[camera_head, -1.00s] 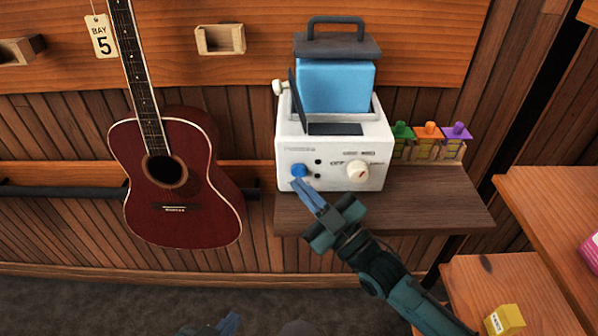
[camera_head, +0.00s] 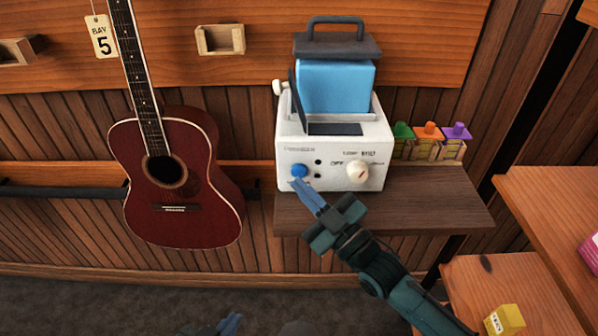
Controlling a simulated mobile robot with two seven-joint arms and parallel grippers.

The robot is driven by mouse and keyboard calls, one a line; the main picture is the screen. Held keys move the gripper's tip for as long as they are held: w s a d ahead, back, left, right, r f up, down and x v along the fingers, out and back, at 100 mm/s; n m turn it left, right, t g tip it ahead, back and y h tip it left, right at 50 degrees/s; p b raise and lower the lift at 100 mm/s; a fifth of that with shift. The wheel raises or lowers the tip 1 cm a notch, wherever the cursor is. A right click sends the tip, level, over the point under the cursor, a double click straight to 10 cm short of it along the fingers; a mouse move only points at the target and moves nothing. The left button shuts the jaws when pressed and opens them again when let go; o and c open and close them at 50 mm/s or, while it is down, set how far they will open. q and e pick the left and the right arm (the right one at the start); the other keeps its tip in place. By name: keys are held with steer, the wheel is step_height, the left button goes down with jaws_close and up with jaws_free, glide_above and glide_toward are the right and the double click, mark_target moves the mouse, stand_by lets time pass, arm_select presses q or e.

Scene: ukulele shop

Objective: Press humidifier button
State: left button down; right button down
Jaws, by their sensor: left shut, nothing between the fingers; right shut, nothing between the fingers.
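The white humidifier (camera_head: 331,178) stands on a dark wooden shelf, with a blue water tank (camera_head: 335,86) and a dark handled lid on top. Its front has a round blue button (camera_head: 299,171) at the left and a cream dial (camera_head: 357,171) at the right. My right gripper (camera_head: 297,183) is shut and empty. Its fingertips are at the lower edge of the blue button; I cannot tell whether they touch it. My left gripper (camera_head: 231,322) shows only partly at the bottom edge, shut and away from the humidifier.
Small bottles with green, orange and purple tops (camera_head: 429,139) stand right of the humidifier. A red guitar (camera_head: 190,205) hangs at the left. The shelf (camera_head: 430,205) has bare room at its right. A wooden step with a yellow box (camera_head: 504,320) is at lower right.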

steer(key=shift+w, duration=0.1)
stand_by(0.4)
steer(key=shift+w, duration=0.35)
steer(key=shift+w, duration=0.1)
stand_by(0.3)
steer(key=shift+w+b, duration=0.3)
steer(key=shift+w, duration=0.15)
stand_by(0.3)
steer(key=shift+s, duration=0.1)
steer(key=shift+s+p, duration=0.5)
steer(key=shift+s, duration=0.35)
